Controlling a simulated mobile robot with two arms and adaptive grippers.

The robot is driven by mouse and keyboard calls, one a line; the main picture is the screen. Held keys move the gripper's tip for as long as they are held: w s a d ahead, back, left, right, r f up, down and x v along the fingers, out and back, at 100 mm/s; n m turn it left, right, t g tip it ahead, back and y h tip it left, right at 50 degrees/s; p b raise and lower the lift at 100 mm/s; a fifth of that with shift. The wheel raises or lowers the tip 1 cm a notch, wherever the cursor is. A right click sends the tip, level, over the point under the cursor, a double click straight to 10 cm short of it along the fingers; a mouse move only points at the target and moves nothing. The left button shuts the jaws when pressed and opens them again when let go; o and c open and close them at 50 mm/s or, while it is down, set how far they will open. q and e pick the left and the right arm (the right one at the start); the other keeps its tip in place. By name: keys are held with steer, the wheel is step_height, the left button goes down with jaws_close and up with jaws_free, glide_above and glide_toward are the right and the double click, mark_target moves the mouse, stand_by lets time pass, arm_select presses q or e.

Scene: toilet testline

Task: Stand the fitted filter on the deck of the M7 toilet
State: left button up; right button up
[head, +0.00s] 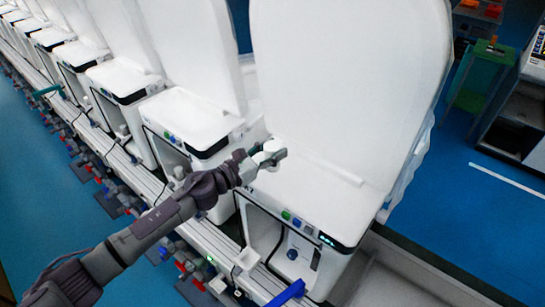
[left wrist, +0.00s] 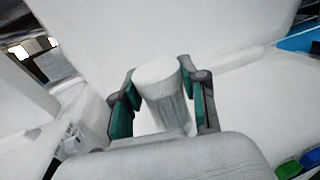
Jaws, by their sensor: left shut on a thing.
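The filter (head: 270,147) is a white, ribbed cylinder with a flat, smooth end cap. It also shows in the left wrist view (left wrist: 164,95), between two teal-padded fingers. My left gripper (head: 265,160) is shut on it over the left part of the nearest toilet's white deck (head: 315,200). I cannot tell whether the filter touches the deck. That toilet has a tall raised white lid (head: 345,85) and coloured buttons with a lit display on its front edge. No M7 label is readable. My right gripper is not in view.
More white toilets (head: 185,115) with raised lids run in a row to the upper left along a rail (head: 130,170). A blue bar (head: 287,293) sticks out below the nearest toilet. A green stand (head: 475,75) is at the upper right.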

arm_select(q)
steer(key=shift+f, duration=0.7)
steer(key=shift+w+d+f, duration=0.1)
steer(key=shift+w+f, duration=0.05)
steer(key=shift+f, duration=0.1)
steer(key=shift+f, duration=0.15)
steer(key=o, duration=1.2)
steer(key=shift+c, duration=0.2)
